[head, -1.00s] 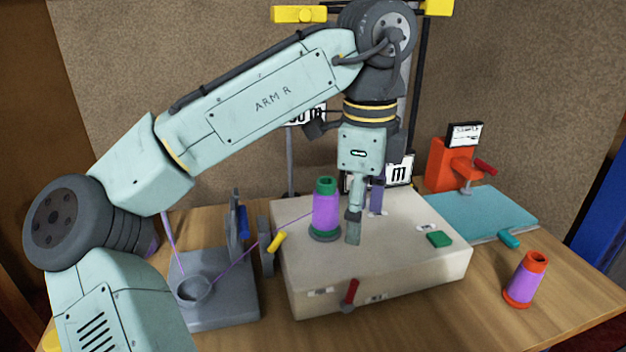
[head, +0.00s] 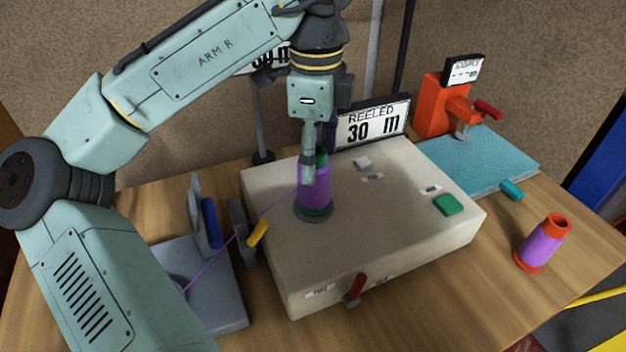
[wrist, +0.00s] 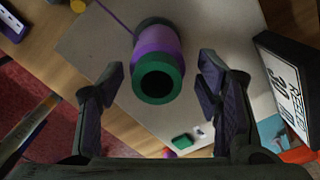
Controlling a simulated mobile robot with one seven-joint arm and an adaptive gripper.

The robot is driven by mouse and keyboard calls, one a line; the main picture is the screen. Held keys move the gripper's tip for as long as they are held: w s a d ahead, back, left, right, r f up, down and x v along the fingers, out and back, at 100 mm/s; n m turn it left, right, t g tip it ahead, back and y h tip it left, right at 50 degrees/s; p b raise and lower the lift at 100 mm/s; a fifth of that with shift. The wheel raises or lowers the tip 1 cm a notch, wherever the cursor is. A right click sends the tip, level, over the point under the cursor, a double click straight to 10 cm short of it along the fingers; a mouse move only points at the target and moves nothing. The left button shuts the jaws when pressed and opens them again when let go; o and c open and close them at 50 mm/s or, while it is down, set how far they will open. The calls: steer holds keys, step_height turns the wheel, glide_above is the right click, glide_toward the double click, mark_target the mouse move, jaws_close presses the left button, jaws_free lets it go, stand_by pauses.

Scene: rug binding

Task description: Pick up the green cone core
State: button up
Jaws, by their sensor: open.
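The green cone core (head: 314,210) stands upright on the beige machine box, wound with purple thread, its green rim showing at top and bottom. In the wrist view its open green end (wrist: 159,80) faces the camera, between the two fingers. My gripper (head: 308,180) is over the core in the head view and hides part of its upper side. In the wrist view my gripper (wrist: 165,80) is open, with a gap between each finger and the core. A purple thread runs from the core to the left.
The beige box (head: 400,230) carries a green button (head: 447,204) and a red lever (head: 354,288). A "REELED 30 m" display (head: 372,125) stands behind it. An orange-ended purple cone (head: 541,243) stands on the table at right, near a teal mat (head: 480,160) and orange clamp (head: 432,105).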

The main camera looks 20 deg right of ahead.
mark_target(318, 181)
steer(key=shift+s+d+f+p, duration=0.1)
steer(key=shift+s+f+p, duration=0.1)
steer(key=shift+f, duration=1.2)
steer(key=shift+s+f+p, duration=0.1)
steer(key=shift+f+p, duration=0.1)
steer(key=shift+f, duration=1.15)
steer(key=shift+c, duration=0.4)
steer(key=c, duration=1.3)
